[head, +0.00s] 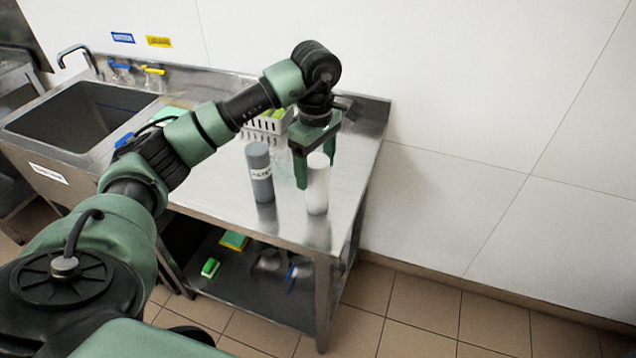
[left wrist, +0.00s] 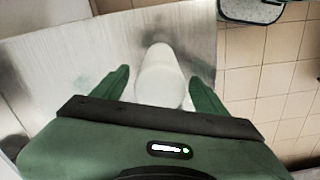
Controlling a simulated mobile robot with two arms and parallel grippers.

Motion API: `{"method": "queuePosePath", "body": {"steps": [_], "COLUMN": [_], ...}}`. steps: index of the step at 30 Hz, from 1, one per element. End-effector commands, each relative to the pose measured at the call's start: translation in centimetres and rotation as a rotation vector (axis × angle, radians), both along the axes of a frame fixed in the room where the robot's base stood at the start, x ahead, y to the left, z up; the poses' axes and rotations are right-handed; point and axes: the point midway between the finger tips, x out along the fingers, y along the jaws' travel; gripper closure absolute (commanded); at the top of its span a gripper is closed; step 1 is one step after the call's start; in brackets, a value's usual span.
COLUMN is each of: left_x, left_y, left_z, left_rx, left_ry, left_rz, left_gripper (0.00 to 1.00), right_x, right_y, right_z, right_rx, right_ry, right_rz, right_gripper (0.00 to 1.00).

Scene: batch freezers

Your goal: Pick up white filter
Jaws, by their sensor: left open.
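The white filter (head: 317,186) is an upright white cylinder on the steel counter (head: 215,180), near its right front. In the left wrist view the white filter (left wrist: 160,80) shows between the two green fingers. My left gripper (head: 316,172) is open and comes down from above, with its fingers on either side of the filter's upper part in the picture. I cannot tell whether the fingers touch it. In the left wrist view a gap shows between the filter and each finger of my left gripper (left wrist: 160,88). My right gripper is not in view.
A grey labelled cylinder (head: 260,172) stands close to the left of the filter. A white basket (head: 268,124) stands behind, near the wall. A sink (head: 85,112) is at the left. A lower shelf (head: 245,283) holds a green and yellow sponge (head: 234,240) and other items.

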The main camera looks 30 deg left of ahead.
Motion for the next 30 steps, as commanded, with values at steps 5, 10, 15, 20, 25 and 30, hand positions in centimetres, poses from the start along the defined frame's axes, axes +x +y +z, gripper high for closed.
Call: {"method": "queuePosePath", "body": {"steps": [5, 10, 15, 20, 25, 30], "left_x": [-0.1, -0.1, 0.0, 0.0, 0.0, 0.0], "left_y": [-0.3, -0.3, -0.3, -0.3, -0.3, -0.3], "left_z": [-2.2, -4.5, -5.2, -5.2, -5.1, -5.1], "left_rx": [-0.004, -0.004, -0.004, -0.004, -0.004, -0.004], "left_ry": [0.006, 0.002, -0.001, -0.001, -0.001, -0.003], "left_rz": [0.000, 0.000, 0.000, 0.000, 0.000, 0.000], "left_gripper": [0.27, 0.27, 0.27, 0.38, 0.85, 1.00], "right_x": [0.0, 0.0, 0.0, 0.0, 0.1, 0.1], "right_y": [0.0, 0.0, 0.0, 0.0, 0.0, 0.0], "right_z": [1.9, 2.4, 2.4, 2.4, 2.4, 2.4], "right_rx": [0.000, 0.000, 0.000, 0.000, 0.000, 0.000], "right_ry": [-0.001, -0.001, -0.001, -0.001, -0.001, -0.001], "right_rz": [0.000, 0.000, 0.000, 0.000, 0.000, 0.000], "right_gripper": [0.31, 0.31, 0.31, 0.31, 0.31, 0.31]}}
